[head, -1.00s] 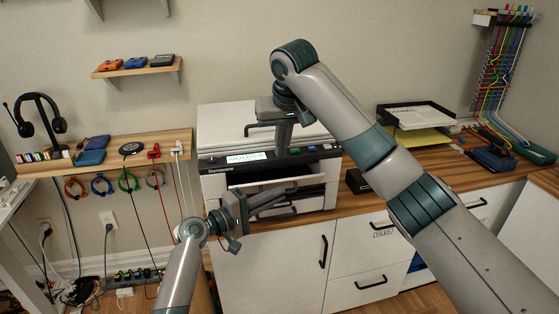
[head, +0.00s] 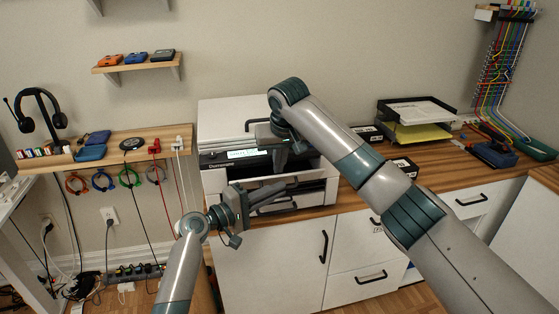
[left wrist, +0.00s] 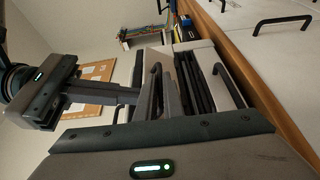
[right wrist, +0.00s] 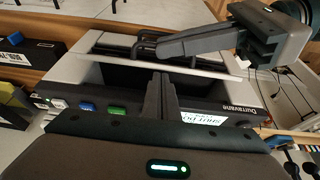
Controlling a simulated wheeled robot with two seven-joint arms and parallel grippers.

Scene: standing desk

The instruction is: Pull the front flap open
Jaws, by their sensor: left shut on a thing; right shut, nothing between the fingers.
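The white printer (head: 222,112) stands on the wooden desk. Its front flap (head: 312,176) is tilted out at the top, with a dark gap behind it in the right wrist view (right wrist: 215,69). My left gripper (head: 284,188) is shut on the flap's dark handle (right wrist: 142,50), in front of the printer. My right gripper (head: 282,164) is shut and empty, pointing down by the control panel and the gap; its fingers (right wrist: 160,82) overlap the dark opening in the right wrist view. The grippers hide part of the flap and panel in the head view.
Below the desk top are white drawers and a cupboard (head: 265,262) with black handles. To the right stand labelled black boxes (head: 403,167) and a paper tray (head: 415,112). A wall shelf (head: 180,146) with a headset and cables is close on the left.

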